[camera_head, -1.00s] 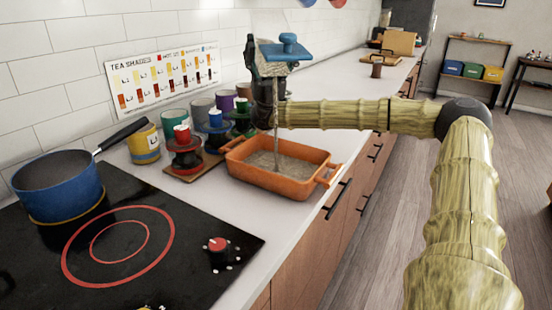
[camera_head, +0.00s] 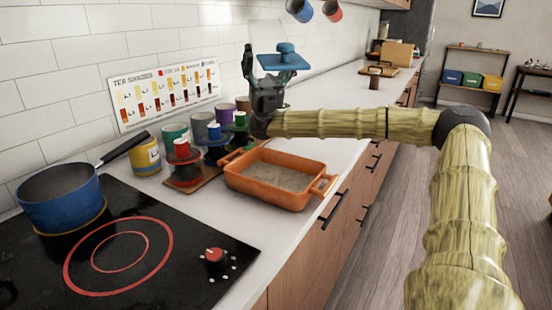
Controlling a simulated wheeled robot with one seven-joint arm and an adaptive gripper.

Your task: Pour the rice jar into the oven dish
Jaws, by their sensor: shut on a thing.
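The orange oven dish (camera_head: 285,194) stands on the white counter, with a layer of pale grainy rice across its bottom. My gripper (camera_head: 262,72) is above the far side of the dish, its dark fingers pointing up. It is shut on the rice jar, whose clear body is hard to make out against the white wall. A blue square lid-like piece with a round knob (camera_head: 286,52) shows at the gripper, partly behind or beside the fingers. No stream of rice is falling. How much rice is in the jar cannot be told.
Several coloured canisters (camera_head: 146,155) and a wooden board (camera_head: 200,178) stand left of the dish. A blue pot (camera_head: 60,200) sits on the black cooktop (camera_head: 120,250). Blue and red mugs (camera_head: 299,10) hang above. The counter front right of the dish is clear.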

